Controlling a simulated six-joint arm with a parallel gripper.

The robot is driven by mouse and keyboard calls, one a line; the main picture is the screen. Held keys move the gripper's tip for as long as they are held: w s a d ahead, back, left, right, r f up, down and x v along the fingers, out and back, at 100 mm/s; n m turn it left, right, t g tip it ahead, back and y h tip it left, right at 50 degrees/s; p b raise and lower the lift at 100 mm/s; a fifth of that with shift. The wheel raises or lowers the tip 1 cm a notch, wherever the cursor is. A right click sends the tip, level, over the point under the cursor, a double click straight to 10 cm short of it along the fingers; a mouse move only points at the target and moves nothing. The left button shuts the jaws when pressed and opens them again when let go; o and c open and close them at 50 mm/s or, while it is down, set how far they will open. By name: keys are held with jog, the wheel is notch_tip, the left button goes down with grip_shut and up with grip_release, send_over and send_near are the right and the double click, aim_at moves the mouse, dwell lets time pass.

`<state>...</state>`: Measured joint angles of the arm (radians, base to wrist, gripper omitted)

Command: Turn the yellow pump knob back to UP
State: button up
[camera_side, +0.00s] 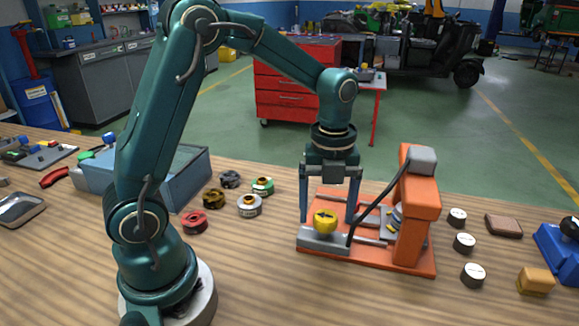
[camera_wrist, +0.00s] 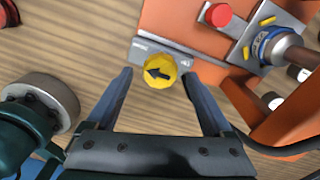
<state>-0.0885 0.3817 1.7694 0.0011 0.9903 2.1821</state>
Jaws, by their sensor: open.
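The yellow pump knob (camera_side: 325,221) sits on a grey block at the front left of the orange lift (camera_side: 416,215). In the wrist view the knob (camera_wrist: 160,71) shows a black arrow pointing left in the picture. Small lettering lies on the grey plate on both sides of it, too small to read. My gripper (camera_side: 330,218) points down over the lift, fingers apart. In the wrist view the fingers of my gripper (camera_wrist: 163,78) stand on either side of the knob, with gaps between. They hold nothing. I cannot tell the exact fingertip height.
A red button (camera_wrist: 218,14) and a blue-ringed cylinder (camera_wrist: 275,45) are beside the knob. The lift's orange column stands close right of my gripper, with a black hose between. Several small round parts lie left of the lift, and white-topped discs (camera_side: 464,243) lie right.

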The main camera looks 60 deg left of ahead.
jog(key=shift+f, duration=0.15)
grip_shut()
